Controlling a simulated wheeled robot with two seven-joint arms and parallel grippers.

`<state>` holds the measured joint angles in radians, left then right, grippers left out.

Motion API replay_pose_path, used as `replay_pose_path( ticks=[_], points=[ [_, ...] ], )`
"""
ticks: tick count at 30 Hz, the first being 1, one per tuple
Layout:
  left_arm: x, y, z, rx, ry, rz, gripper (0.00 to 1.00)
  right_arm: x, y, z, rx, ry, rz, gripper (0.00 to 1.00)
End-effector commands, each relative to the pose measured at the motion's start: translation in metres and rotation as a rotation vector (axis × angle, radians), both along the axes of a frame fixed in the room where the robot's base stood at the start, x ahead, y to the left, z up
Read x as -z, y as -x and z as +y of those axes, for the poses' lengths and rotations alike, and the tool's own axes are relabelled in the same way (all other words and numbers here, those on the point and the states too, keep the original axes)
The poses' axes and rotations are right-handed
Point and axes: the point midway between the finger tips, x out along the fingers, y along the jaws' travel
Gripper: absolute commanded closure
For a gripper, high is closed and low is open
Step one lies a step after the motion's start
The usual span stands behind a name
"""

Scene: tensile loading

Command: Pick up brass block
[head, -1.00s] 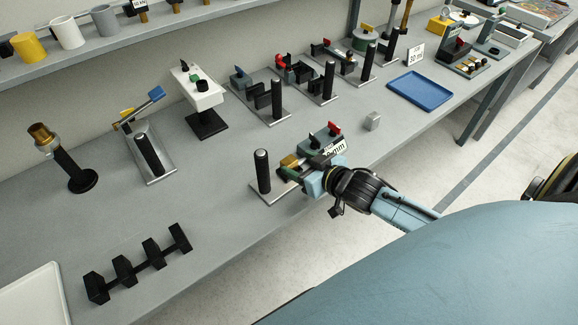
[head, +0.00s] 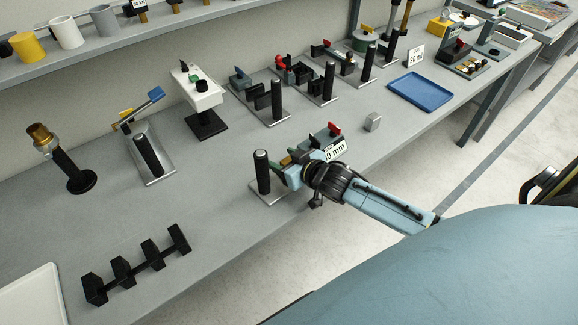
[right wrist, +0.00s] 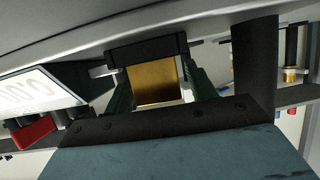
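The brass block (right wrist: 155,82) shows as a gold face in the right wrist view, under a black clamp-like part (right wrist: 147,50). In the head view it is mostly hidden by my right gripper. My right gripper (head: 285,172) is at the small station with a black post, near the bench's front edge. In the right wrist view its dark green fingers stand on either side of the block. I cannot tell whether they press on it. My left gripper is not in view.
A black post (head: 263,172) stands just left of my right gripper. A tilted mm display (head: 336,151) with a red part sits right behind it. A small grey block (head: 373,121) and a blue tray (head: 420,91) lie farther right. A black rack (head: 138,265) lies front left.

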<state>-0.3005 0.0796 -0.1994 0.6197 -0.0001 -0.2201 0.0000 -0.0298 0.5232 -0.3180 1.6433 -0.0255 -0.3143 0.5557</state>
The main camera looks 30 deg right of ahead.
Motion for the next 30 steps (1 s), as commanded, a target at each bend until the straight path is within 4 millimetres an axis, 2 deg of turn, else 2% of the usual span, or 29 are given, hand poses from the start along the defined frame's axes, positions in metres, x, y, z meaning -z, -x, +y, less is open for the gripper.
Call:
replay_pose_path(
  ticks=[2, 12, 19, 22, 30],
  points=[
    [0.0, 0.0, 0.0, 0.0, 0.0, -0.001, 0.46, 0.0, 0.0, 0.0, 0.0, 0.0, 0.0, 0.55],
    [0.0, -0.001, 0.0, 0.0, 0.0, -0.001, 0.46, 0.0, 0.0, 0.0, 0.0, 0.0, 0.0, 1.0],
    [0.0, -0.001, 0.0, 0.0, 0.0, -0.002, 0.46, -0.002, 0.0, 0.0, 0.0, 0.0, -0.004, 1.0],
    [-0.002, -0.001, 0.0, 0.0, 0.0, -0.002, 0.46, -0.011, -0.001, 0.0, -0.001, 0.0, -0.006, 1.0],
    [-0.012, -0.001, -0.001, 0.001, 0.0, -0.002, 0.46, -0.062, -0.001, 0.0, -0.001, -0.001, -0.007, 1.0]
  ],
)
